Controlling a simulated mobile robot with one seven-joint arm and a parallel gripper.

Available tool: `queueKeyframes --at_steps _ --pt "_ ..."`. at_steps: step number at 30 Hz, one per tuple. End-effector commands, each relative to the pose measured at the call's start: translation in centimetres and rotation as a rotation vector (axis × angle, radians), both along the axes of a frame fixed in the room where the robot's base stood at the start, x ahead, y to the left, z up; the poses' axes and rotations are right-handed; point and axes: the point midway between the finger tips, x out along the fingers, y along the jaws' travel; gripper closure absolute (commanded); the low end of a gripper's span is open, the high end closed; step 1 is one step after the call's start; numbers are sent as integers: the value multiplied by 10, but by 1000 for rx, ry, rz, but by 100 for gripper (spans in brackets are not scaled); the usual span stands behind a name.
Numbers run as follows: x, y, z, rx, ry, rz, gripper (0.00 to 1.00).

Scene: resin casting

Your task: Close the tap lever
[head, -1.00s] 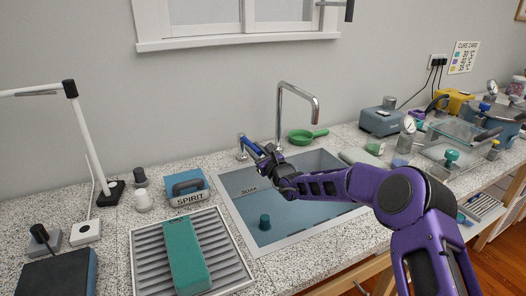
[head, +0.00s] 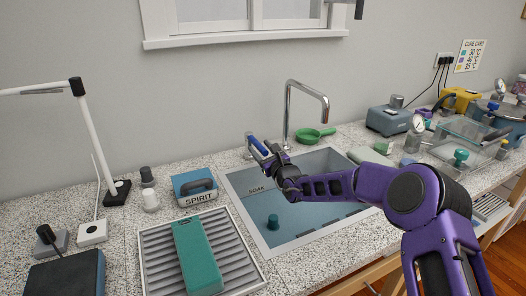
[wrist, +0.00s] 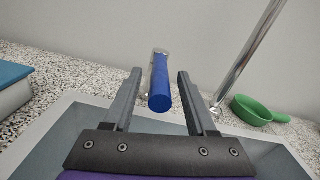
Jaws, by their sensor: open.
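The tap lever has a blue grip (wrist: 160,92) and a metal end; in the wrist view it lies between the two open fingers of my gripper (wrist: 157,95), with a gap on each side. In the head view the blue lever (head: 257,146) stands at the back left of the sink, left of the curved tap spout (head: 288,115). My gripper (head: 268,153) is at the lever there, and partly hides it and its base. The sink (head: 313,237) lies under my arm, with a teal plug-like piece (head: 273,221) in it.
A green pan (head: 308,135) lies behind the sink, right of the spout. A blue SPIRIT box (head: 194,184) and a ribbed tray (head: 155,240) with a teal block (head: 198,258) stand left of the sink. The wall is close behind.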

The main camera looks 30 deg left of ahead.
Motion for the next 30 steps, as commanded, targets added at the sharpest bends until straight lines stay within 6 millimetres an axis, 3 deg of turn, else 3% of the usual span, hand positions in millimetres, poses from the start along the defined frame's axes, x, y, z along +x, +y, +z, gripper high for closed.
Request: queueKeyframes --at_steps 8,30 --pt "-10 -18 1 -1 0 0 43" --pt "-78 -137 0 -2 0 -1 43"
